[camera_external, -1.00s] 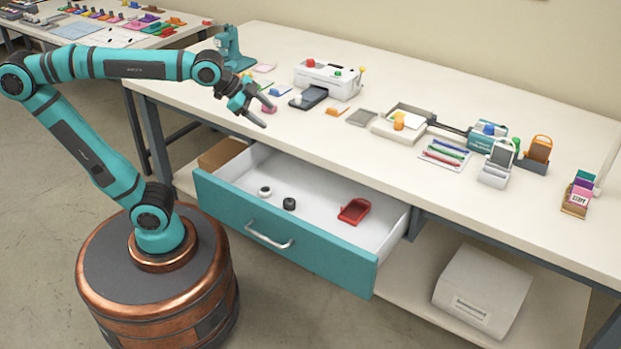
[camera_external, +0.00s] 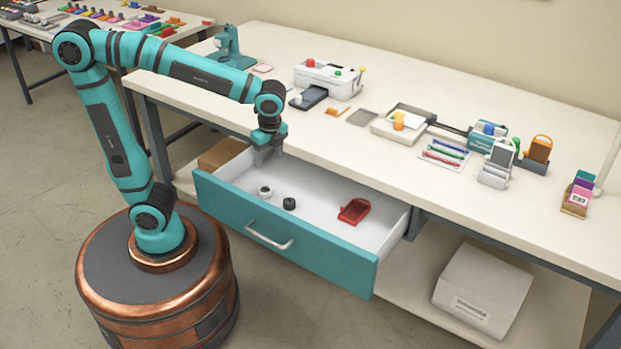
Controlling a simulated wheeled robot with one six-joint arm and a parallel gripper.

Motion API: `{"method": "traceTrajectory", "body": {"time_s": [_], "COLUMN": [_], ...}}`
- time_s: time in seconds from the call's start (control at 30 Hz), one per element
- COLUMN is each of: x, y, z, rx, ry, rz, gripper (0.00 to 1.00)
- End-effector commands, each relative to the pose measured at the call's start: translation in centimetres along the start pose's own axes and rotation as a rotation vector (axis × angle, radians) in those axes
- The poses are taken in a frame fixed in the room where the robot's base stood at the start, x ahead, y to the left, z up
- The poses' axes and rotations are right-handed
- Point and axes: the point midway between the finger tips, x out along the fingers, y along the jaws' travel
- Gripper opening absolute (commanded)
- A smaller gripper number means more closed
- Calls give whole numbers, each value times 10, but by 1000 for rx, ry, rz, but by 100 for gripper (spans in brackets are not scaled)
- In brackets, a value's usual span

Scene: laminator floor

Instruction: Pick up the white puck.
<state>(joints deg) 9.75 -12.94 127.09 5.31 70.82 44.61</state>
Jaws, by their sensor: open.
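The white puck (camera_external: 265,192) lies in the open teal drawer (camera_external: 283,241), toward its left end. It looks like a small white round piece with a dark centre. My gripper (camera_external: 266,159) is above the drawer's left part, pointing down, a little above and behind the puck in the picture. It is open, and I see nothing between its fingers. The puck is in plain view and apart from the fingers.
A black puck (camera_external: 289,203) sits just right of the white one. The drawer floor between the pieces is clear.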

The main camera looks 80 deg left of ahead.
Motion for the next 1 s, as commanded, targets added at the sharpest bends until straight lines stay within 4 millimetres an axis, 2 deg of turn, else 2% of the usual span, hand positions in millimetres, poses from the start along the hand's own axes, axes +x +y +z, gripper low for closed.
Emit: {"method": "traceTrajectory", "body": {"time_s": [0.1,0.4,0.77,1.0], "x": [22,73,99,131], "y": [0,0,1,4], "z": [1,1,3,10], "rx": [0,-1,-2,-1], "ry": [-2,-1,1,0], "rz": [2,1,-1,0], "gripper": [63,63,63,63]}}
